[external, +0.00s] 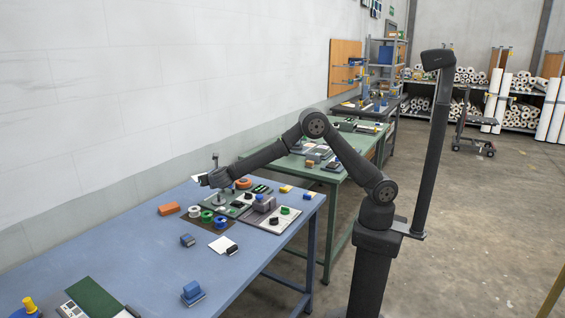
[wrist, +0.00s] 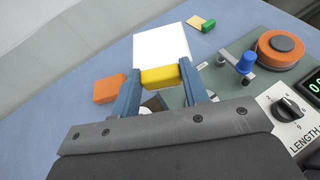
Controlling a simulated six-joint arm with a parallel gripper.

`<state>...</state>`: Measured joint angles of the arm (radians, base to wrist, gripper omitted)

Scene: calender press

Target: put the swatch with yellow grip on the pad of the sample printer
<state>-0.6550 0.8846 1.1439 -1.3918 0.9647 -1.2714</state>
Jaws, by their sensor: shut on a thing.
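My gripper (wrist: 160,82) is shut on the yellow grip (wrist: 159,77) of a white swatch (wrist: 161,44). The white sheet extends forward from the jaws, away from the wrist camera. In the external view my gripper (external: 208,181) is over the far side of the blue table, and the sheet's white edge (external: 197,177) shows beside it. Below and to the right in the wrist view is a grey-green plate (wrist: 228,78) with a blue-topped post. I cannot tell which part is the sample printer's pad; my gripper hides part of the equipment below.
An orange block (wrist: 109,88) lies left of the jaws. An orange round part (wrist: 280,48) and a black dial (wrist: 287,109) are at right. A small green-and-yellow piece (wrist: 202,23) lies beyond.

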